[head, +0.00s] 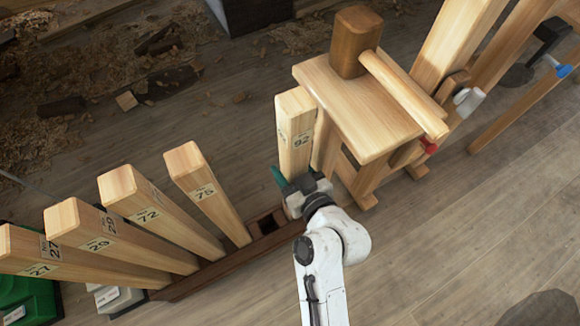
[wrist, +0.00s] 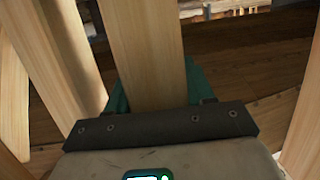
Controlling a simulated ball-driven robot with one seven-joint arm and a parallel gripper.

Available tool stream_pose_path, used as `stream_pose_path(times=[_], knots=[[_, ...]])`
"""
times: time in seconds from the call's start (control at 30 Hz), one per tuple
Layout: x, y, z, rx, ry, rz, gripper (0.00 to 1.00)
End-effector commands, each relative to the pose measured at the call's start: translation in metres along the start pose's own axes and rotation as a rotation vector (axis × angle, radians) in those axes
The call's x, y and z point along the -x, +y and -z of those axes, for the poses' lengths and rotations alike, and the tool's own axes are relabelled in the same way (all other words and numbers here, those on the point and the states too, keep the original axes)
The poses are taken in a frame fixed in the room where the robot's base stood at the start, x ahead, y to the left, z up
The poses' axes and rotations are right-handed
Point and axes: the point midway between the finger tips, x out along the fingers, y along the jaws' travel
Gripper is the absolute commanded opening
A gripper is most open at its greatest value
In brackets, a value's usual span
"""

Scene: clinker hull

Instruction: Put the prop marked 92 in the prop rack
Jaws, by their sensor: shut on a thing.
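The prop marked 92 (head: 295,133) is a pale wooden post, roughly upright in the head view. My gripper (head: 297,180) is shut on it low down, with green fingers at its sides. In the wrist view the prop (wrist: 142,50) rises between the green fingers of my gripper (wrist: 153,82). The prop rack (head: 205,268) is a long dark wooden base running from lower left to centre. An empty square socket (head: 268,222) shows near its right end, just left of my gripper. The prop's foot is hidden behind my gripper and arm, so I cannot tell whether it touches the rack.
Props marked 75 (head: 205,190), 72 (head: 155,210), 29 (head: 115,238) and 27 (head: 70,262) stand in the rack to the left. A wooden bench (head: 360,115) with a mallet (head: 357,45) stands close right of the held prop. Open floor lies at lower right.

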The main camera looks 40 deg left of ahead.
Motion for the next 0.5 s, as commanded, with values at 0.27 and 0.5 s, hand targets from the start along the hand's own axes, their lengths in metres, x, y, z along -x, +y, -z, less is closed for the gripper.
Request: stream_pose_path(times=[0.27, 0.5], knots=[[-0.0012, 0.0005, -0.0019, 0.001, 0.004, -0.001, 0.0], [-0.002, 0.0005, -0.0048, 0.001, 0.004, -0.001, 0.0]])
